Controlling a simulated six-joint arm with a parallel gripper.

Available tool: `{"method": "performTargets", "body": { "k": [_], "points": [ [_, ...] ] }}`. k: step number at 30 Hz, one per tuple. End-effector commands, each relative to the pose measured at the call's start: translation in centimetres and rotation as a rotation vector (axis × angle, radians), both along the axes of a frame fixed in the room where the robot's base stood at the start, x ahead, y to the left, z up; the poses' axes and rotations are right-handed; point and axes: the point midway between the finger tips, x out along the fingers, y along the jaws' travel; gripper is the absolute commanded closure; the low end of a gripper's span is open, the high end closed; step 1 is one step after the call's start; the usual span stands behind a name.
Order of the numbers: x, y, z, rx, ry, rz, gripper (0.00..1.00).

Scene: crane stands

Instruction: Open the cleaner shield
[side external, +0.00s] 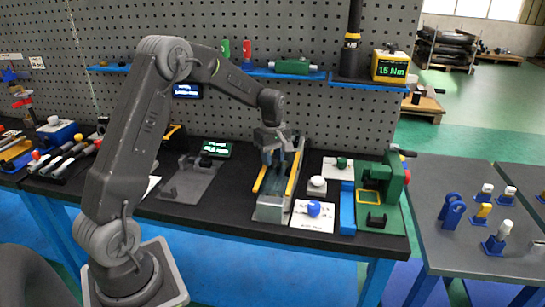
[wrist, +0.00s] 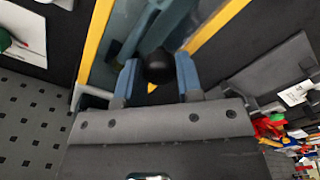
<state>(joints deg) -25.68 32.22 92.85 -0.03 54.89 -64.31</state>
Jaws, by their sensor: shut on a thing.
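The cleaner (side external: 271,207) is a long grey unit with two yellow rails, standing on the dark bench in the side view. In the wrist view, a bluish panel that looks like the shield (wrist: 128,25) lies between the yellow rails. A round black knob (wrist: 158,67) sits at this panel. My gripper (side external: 271,160) is over the far part of the cleaner. Its two blue fingers (wrist: 159,76) are on either side of the knob, shut on it. How the knob joins the shield is hidden, and how far the shield is open is unclear.
To the right stand a white plate with a blue knob (side external: 313,209), a white button (side external: 317,186) and a green fixture (side external: 392,180). A grey stand (side external: 190,183) is to the left. A pegboard wall (side external: 325,110) with a blue shelf rises behind.

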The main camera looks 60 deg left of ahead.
Motion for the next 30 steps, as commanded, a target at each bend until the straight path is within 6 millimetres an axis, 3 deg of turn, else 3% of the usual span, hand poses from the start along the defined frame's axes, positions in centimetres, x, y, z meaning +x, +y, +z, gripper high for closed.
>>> {"method": "performTargets", "body": {
  "k": [8,21,30],
  "points": [
    [-0.1,0.2,0.1,0.001,-0.001,0.001,1.00],
    [-6.1,6.2,0.1,0.002,-0.002,0.004,1.00],
    [-6.5,6.6,0.1,0.003,-0.002,0.000,1.00]
  ]
}}
